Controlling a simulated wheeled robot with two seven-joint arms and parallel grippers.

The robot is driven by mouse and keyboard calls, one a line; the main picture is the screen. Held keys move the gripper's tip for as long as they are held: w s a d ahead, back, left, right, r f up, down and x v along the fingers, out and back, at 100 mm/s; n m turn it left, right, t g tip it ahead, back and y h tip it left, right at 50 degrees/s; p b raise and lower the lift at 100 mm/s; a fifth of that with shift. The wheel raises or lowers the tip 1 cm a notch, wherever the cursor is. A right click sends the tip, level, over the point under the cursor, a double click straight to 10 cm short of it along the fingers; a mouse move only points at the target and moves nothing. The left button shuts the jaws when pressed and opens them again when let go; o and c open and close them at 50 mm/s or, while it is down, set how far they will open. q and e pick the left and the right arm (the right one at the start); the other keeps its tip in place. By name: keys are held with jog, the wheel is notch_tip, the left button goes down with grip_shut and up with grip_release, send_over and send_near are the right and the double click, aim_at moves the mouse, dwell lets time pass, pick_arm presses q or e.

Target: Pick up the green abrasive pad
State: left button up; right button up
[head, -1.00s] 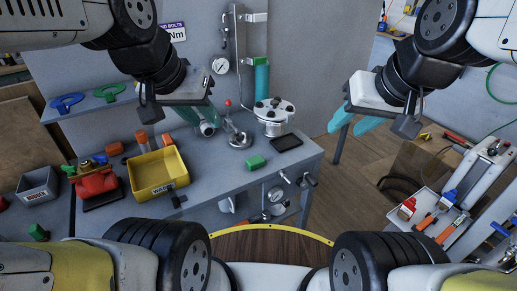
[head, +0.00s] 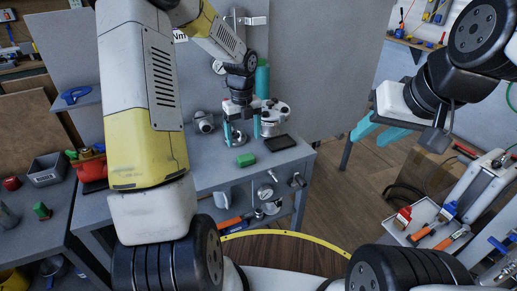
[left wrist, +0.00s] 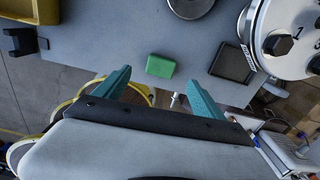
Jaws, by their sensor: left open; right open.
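The green abrasive pad (head: 246,160) lies flat on the grey workbench (head: 215,178), near its front edge. My left gripper (head: 243,134) is open and empty, with its teal fingers pointing down above the bench, just behind the pad in the head view. In the left wrist view the pad (left wrist: 160,66) shows ahead of the gap between the two open fingers (left wrist: 158,88), apart from both. My right gripper (head: 373,134) is open and empty, off to the right of the bench over the floor.
A dark flat tray (head: 280,143) lies right of the pad. A white flanged valve part (head: 275,115) stands behind it. A round metal piece (left wrist: 190,6) is near the pad in the wrist view. Valves and pipes hang below the bench front. My left arm hides the bench's left part.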

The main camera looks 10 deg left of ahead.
aim_at(246, 157)
pick_arm(q)
jog(key=shift+w+d+f+m, duration=0.1)
jog(key=shift+f+m, duration=0.2)
jog(key=shift+f, duration=0.55)
jog(key=f, duration=0.6)
jog(key=shift+s+d+f, duration=0.15)
jog(key=shift+s+f, duration=0.05)
jog(key=shift+f, duration=0.2)
jog(key=c, duration=1.4)
jog(key=shift+c, duration=0.2)
jog(key=shift+r, duration=0.15)
notch_tip(246, 157, up, 3)
jog(key=shift+r, duration=0.15)
jog(key=s+d+r, duration=0.1)
jog(key=s, duration=1.5)
jog(key=shift+d+r, duration=0.25)
jog(key=shift+d, duration=0.05)
